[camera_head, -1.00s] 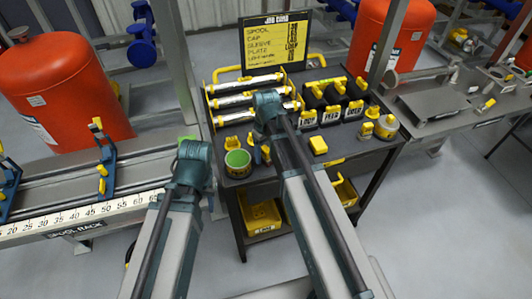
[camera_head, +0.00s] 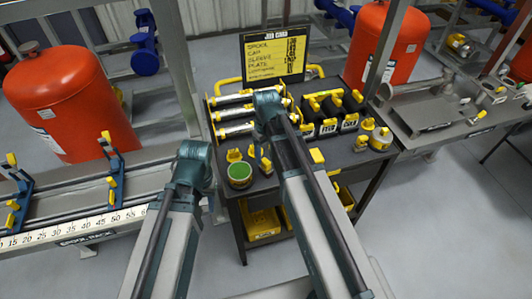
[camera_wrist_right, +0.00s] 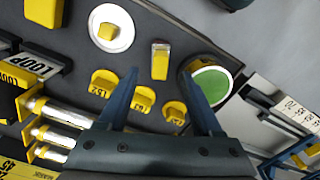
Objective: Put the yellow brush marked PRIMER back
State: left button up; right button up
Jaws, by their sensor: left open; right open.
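A small yellow block with a pale end (camera_wrist_right: 160,60) lies on the dark cart top in the right wrist view. It may be the brush, but I can read no PRIMER mark on it. A yellow block also shows on the cart in the head view (camera_head: 316,156). My right gripper (camera_wrist_right: 163,68) is open and empty above the cart, with the block between its fingertips in the picture. A can with a green top (camera_wrist_right: 208,84) stands beside one finger, and also shows in the head view (camera_head: 239,172). My left gripper (camera_head: 195,160) is left of the cart, its fingers mostly hidden.
Several yellow numbered pieces (camera_wrist_right: 104,82) stand near my right fingers. Silver spools (camera_head: 236,112) and black LOOP blocks (camera_head: 327,127) fill the cart's back. Round yellow-topped containers (camera_head: 381,138) stand at its right. A job card (camera_head: 275,55) rises behind. A spool rack (camera_head: 70,185) adjoins at left.

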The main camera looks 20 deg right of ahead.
aim_at(266, 161)
notch_tip(266, 161, up, 6)
jog(key=p, duration=0.5)
pick_arm(q)
notch_tip(266, 161, up, 6)
jog(key=shift+f+b, duration=0.2)
jog(key=shift+b, duration=0.15)
pick_arm(e)
jog(key=s+a+m+h, duration=0.1)
jog(key=s+a, duration=0.9)
jog(key=s, duration=0.4)
jog(key=shift+s+a+f, duration=0.15)
jog(key=shift+a, duration=0.1)
